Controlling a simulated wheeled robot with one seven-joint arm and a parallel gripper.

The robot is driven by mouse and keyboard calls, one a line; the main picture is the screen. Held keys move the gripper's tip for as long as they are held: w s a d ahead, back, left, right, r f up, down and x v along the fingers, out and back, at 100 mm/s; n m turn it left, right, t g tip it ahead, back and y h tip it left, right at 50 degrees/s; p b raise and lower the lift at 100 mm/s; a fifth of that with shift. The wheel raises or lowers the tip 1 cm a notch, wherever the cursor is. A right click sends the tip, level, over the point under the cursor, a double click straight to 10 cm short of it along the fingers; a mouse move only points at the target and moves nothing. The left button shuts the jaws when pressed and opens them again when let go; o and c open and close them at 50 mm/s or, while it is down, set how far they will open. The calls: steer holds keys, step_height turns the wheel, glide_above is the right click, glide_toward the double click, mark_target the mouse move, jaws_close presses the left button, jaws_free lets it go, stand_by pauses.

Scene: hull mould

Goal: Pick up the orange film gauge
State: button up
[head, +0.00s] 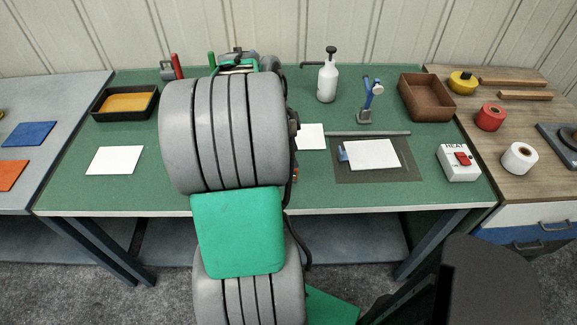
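I cannot make out an orange film gauge for certain. A flat orange square (11,175) lies on the grey table at the left edge of the head view, partly cut off by the frame. A black tray (93,114) on the green bench holds a flat orange-yellow surface. My large grey and green arm rises through the middle of the view and hides part of the bench. My gripper's fingers do not show; they are hidden behind the arm.
The green bench (75,190) also bears white sheets (115,160), a white pump bottle (327,80), a brown tray (425,80) and a white heat box (459,163). A wooden bench (510,120) on the right holds red and white rolls. The bench's front left is mostly clear.

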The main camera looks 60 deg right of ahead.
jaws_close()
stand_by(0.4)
